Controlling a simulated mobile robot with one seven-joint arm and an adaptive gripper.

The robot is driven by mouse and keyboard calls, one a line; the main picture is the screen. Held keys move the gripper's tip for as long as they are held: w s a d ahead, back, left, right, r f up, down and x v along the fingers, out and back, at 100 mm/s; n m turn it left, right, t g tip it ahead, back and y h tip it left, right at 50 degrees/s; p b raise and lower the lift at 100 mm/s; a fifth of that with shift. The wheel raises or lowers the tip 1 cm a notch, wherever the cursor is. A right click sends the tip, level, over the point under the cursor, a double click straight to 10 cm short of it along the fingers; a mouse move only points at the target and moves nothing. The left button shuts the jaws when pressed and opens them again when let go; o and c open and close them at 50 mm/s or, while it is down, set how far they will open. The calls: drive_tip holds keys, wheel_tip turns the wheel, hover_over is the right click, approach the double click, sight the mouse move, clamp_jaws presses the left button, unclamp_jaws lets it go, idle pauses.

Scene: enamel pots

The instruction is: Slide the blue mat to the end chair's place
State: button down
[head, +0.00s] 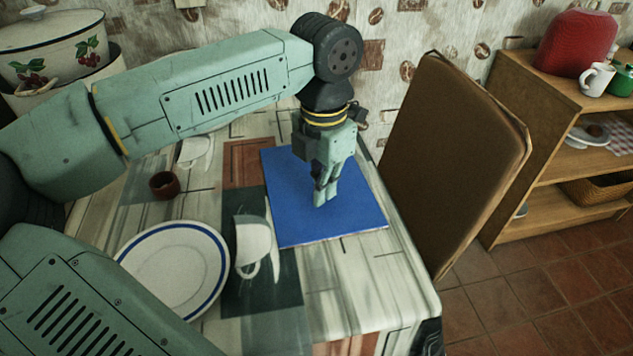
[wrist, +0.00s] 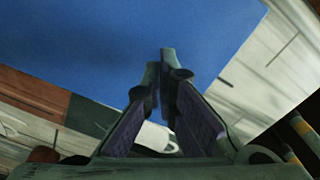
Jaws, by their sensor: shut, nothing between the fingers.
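The blue mat (head: 291,218) lies flat near the right end of the table, and fills much of the upper wrist view (wrist: 80,45). The end chair (head: 450,160), with a tall brown back, stands just beyond the table's right edge. My gripper (head: 322,203) points down over the middle of the mat, with its fingers together and nothing between them. The fingertips also show against the mat in the wrist view (wrist: 161,58). They are at or very near the mat's surface; I cannot tell whether they touch it.
A blue-rimmed plate (head: 175,265), a small brown cup (head: 164,184) and another white cup (head: 194,152) are further left. Enamel pots (head: 55,50) stand behind. Bare table (head: 370,285) lies in front of the mat.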

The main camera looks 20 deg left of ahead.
drive_tip(key=shift+f+b, duration=0.9)
drive_tip(key=shift+f, duration=0.15)
drive_tip(key=shift+w, duration=0.1)
idle(0.3)
drive_tip(key=shift+w+a+r, duration=0.1)
drive_tip(key=shift+w+a, duration=0.4)
drive_tip(key=shift+w, duration=0.25)
drive_tip(key=shift+w+a, duration=0.45)
drive_tip(key=shift+w, duration=0.25)
drive_tip(key=shift+w+a, duration=0.6)
drive_tip(key=shift+w, duration=0.35)
drive_tip(key=shift+w+a, duration=0.6)
drive_tip(key=shift+w, duration=0.35)
drive_tip(key=shift+r+p, duration=2.65)
drive_tip(key=shift+r, duration=0.8)
drive_tip(key=shift+f, duration=0.1)
